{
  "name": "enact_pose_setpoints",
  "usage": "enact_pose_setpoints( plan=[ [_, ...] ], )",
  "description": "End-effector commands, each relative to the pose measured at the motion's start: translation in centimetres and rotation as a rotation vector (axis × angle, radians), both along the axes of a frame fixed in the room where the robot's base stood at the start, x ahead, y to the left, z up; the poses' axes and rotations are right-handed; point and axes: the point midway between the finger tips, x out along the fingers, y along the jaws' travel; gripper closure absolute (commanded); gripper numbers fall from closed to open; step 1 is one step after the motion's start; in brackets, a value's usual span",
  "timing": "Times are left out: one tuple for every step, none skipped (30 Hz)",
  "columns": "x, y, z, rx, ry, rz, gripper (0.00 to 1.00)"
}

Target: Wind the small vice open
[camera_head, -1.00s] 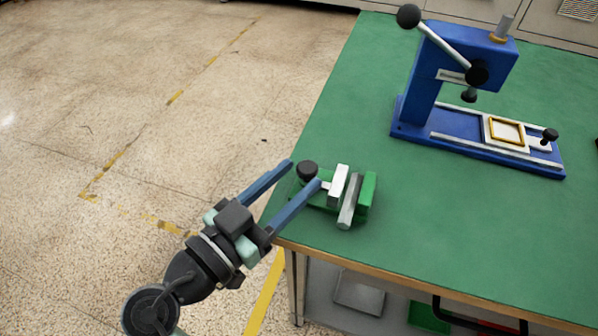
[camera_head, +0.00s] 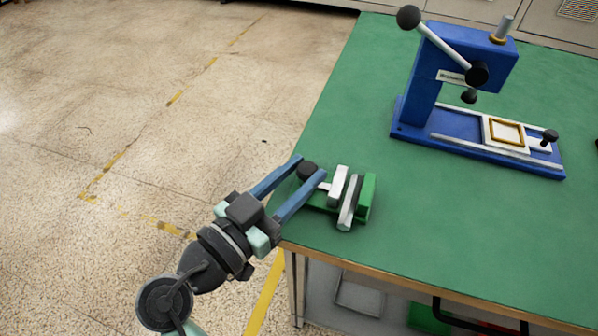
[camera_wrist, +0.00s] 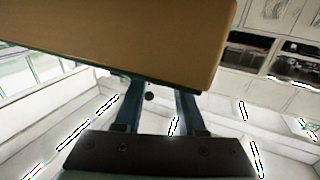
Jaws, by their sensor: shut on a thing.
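The small green vice (camera_head: 368,190) stands near the left edge of the green bench top. It has pale metal jaw blocks (camera_head: 338,186) with a narrow gap between them, and a round black knob (camera_head: 307,170) at its left end. My gripper (camera_head: 311,165) reaches in from the lower left, with its blue fingers on either side of the knob, shut on it. The near finger covers part of the vice's screw side. In the wrist view, my fingers (camera_wrist: 160,90) show with a small dark round thing between them.
A blue lever press (camera_head: 420,85) with a long black-knobbed handle stands behind the vice to the right. The bench top (camera_head: 450,230) is clear in front of the press. A brown surface fills the top of the wrist view.

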Motion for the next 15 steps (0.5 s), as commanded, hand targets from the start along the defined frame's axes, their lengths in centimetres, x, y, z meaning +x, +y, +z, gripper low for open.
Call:
enact_pose_setpoints(
  plan=[
    [-0.05, -0.03, -0.03, 0.0, 0.0, 0.006, 1.0],
    [-0.07, -0.05, -0.04, -0.001, 0.001, 0.012, 1.0],
    [-0.08, -0.09, -0.06, -0.001, 0.001, 0.023, 1.0],
    [-0.12, -0.13, -0.09, -0.002, 0.001, 0.032, 1.0],
    [-0.14, -0.16, -0.09, -0.002, 0.001, 0.044, 1.0],
    [-0.17, -0.2, -0.1, -0.002, 0.001, 0.061, 1.0],
    [-0.21, -0.21, -0.11, -0.002, 0.001, 0.077, 1.0],
    [-0.24, -0.25, -0.12, 0.0, 0.001, 0.094, 1.0],
    [-0.28, -0.33, -0.11, -0.001, 0.002, 0.118, 1.0],
    [-0.3, -0.37, -0.11, -0.001, 0.002, 0.138, 1.0],
    [-0.32, -0.39, -0.09, -0.002, 0.001, 0.159, 1.0],
    [-0.37, -0.45, -0.07, -0.001, 0.002, 0.187, 1.0],
    [-0.37, -0.51, -0.06, -0.001, 0.002, 0.208, 1.0],
    [-0.41, -0.56, -0.03, 0.0, 0.001, 0.23, 1.0],
    [-0.42, -0.59, -0.01, 0.0, 0.003, 0.259, 1.0]
  ],
)
